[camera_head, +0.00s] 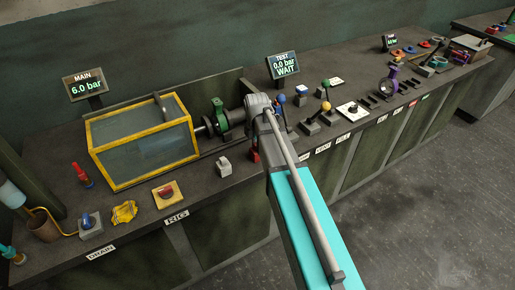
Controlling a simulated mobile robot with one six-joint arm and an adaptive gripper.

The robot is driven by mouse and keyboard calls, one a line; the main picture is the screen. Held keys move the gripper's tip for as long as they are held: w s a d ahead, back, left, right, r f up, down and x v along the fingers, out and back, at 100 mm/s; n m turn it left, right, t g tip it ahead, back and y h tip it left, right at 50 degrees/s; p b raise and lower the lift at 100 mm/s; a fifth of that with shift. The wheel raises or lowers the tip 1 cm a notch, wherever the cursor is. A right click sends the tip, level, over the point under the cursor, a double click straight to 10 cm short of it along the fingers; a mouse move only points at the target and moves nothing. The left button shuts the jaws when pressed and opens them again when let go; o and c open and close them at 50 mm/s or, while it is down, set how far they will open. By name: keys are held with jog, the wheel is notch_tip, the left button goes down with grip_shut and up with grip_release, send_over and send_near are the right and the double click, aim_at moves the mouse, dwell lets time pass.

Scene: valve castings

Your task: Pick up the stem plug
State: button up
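I cannot tell which of the small parts is the stem plug; none shows clearly enough to name. A purple casting (388,87) stands on the right half of the bench with small dark parts beside it. A green casting (218,117) sits on the rig just right of the yellow-framed box. My arm crosses the middle of the view and hides part of the bench behind it. I cannot make out my gripper's fingers.
The yellow-framed clear box (145,145) stands on the dark bench at left. Screens read MAIN 6.0 bar (86,86) and TEST 0.0 bar WAIT (284,66). Several levers and knobs line the bench, including a yellow-knobbed lever (326,107). Coloured parts (410,49) lie at the far right end.

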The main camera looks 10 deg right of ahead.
grip_shut()
jog(key=shift+r, duration=0.1)
notch_tip(320, 180, up, 10)
jog(key=p, duration=1)
jog(key=shift+s, duration=0.2)
dwell(0.7)
